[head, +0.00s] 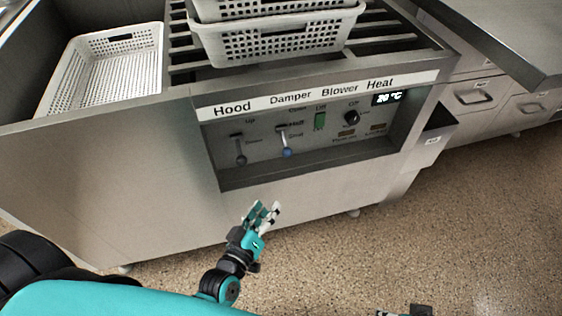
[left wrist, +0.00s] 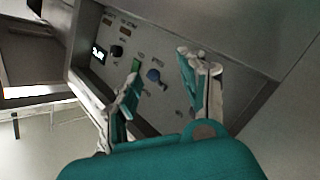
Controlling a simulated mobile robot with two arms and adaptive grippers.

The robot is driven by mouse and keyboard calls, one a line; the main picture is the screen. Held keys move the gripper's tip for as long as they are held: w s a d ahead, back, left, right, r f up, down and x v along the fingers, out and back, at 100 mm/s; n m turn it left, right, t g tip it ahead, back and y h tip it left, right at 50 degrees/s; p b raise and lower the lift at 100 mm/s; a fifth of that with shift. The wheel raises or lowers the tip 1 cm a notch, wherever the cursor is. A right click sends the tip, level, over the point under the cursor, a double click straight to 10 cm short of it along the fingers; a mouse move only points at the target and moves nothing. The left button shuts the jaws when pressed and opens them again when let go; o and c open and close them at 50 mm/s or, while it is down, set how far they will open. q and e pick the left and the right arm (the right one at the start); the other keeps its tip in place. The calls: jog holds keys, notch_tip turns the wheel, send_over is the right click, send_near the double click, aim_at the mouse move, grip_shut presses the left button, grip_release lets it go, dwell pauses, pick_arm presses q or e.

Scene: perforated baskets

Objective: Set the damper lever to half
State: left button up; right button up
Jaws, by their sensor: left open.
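The damper lever (head: 287,151) is a pale stem with a blue knob, on the recessed control panel under the word Damper. It points down, its knob below the lowest of the small labels beside it. In the left wrist view the blue knob (left wrist: 153,75) shows between my fingers, farther off at the panel. My left gripper (head: 265,211) is open and empty, in front of and below the panel, apart from the lever. Its two fingers (left wrist: 163,77) point at the panel in the left wrist view. A small dark part at the bottom edge of the head view may belong to my right arm.
Left of the damper is the hood lever (head: 240,158), with a grey knob, also down. To the right are a green switch (head: 320,121) and a black dial (head: 352,117). The panel sits in a recess with a protruding lower ledge (head: 300,166). White perforated baskets (head: 284,47) stand above.

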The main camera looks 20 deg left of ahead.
pick_arm(q)
jog(key=n+t+b, duration=0.1)
jog(key=n+t, duration=0.1)
send_near(283, 153)
jog(key=shift+y, duration=0.4)
jog(key=w+b, duration=0.1)
jog(key=w, duration=0.6)
jog(key=w+d+b, duration=0.1)
jog(key=w, duration=0.3)
jog(key=shift+r+b, duration=0.1)
jog(key=shift+b, duration=0.25)
jog(key=shift+w, duration=0.6)
pick_arm(e)
jog(key=w+a+r+t+y, duration=0.1)
jog(key=w+a+r+t, duration=0.1)
jog(key=w+r+t, duration=0.2)
jog(key=shift+w+a+r+t, duration=0.2)
jog(key=shift+w+r+t, duration=0.15)
jog(key=shift+w, duration=0.9)
pick_arm(q)
grip_shut()
